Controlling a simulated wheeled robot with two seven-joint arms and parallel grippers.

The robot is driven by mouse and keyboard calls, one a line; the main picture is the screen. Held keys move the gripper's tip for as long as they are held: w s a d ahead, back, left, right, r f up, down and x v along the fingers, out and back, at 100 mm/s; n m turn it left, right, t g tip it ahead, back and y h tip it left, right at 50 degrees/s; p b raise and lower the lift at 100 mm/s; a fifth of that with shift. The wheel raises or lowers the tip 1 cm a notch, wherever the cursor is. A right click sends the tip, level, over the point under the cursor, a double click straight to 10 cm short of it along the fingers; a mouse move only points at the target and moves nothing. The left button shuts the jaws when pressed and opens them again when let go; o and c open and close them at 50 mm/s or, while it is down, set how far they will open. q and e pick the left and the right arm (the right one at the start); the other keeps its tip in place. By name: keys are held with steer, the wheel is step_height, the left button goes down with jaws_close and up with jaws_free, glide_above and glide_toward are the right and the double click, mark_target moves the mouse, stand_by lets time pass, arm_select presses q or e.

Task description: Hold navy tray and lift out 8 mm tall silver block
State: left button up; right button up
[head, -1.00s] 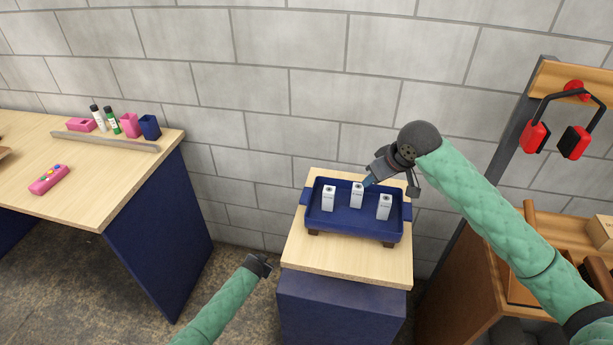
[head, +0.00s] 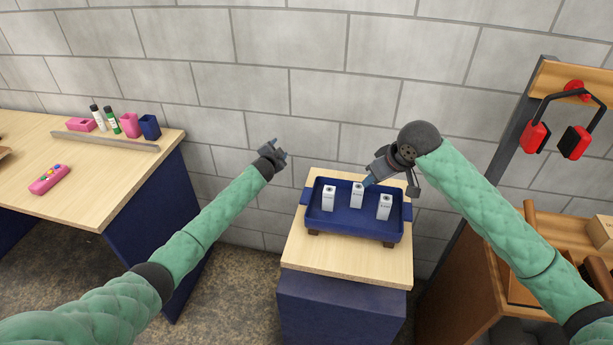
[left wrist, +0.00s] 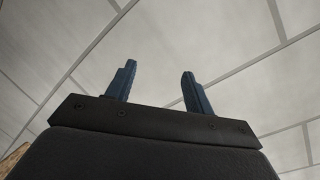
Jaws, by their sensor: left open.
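The navy tray (head: 345,222) stands on a small wood-topped stand and has a handle at each end. Three silver-white blocks stand upright in it: a left block (head: 328,198), a middle block (head: 357,195) and a right block (head: 385,207). My right gripper (head: 369,181) reaches down from the right with its fingertips beside the top of the middle block; whether it grips the block I cannot tell. My left gripper (head: 280,149) is raised left of the tray, apart from it. In the left wrist view its two fingers (left wrist: 157,85) are spread and empty against the wall.
The stand's wooden top (head: 345,260) is bare in front of the tray. A desk (head: 100,175) at left holds a pink remote-like object (head: 49,180), bottles and cups. A shelf unit with red earmuffs (head: 574,141) stands at right. A block wall is close behind.

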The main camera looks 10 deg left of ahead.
arm_select(q)
steer(key=w+d+r+m+t+h, duration=0.1)
steer(key=d+r+m+h, duration=0.25)
steer(key=r, duration=0.85)
steer(key=w+d+r+m+t+h, duration=0.25)
steer(key=d+r+m, duration=0.2)
steer(key=r, duration=0.65)
steer(key=s+d+r+m+g+h, duration=0.7)
steer(key=s+d+r+m+h, duration=0.15)
steer(key=d+r+m, duration=0.4)
steer(key=s+d+f+m+g, duration=0.4)
steer(key=s+d+m+g, duration=0.25)
steer(key=s, duration=0.25)
steer(key=s+f+m+g+y, duration=0.2)
steer(key=s+f+g+y, duration=0.3)
steer(key=s+f, duration=0.55)
steer(key=n+y, duration=0.2)
steer(key=y, duration=0.8)
glide_above(306, 194)
steer(key=f, duration=0.6)
steer(key=shift+w+d, duration=0.15)
steer(key=shift+d, duration=0.15)
steer(key=shift+a+n+y, duration=0.25)
steer(key=shift+n, duration=0.25)
steer(key=shift+s+f, duration=0.15)
steer(key=shift+s, duration=0.05)
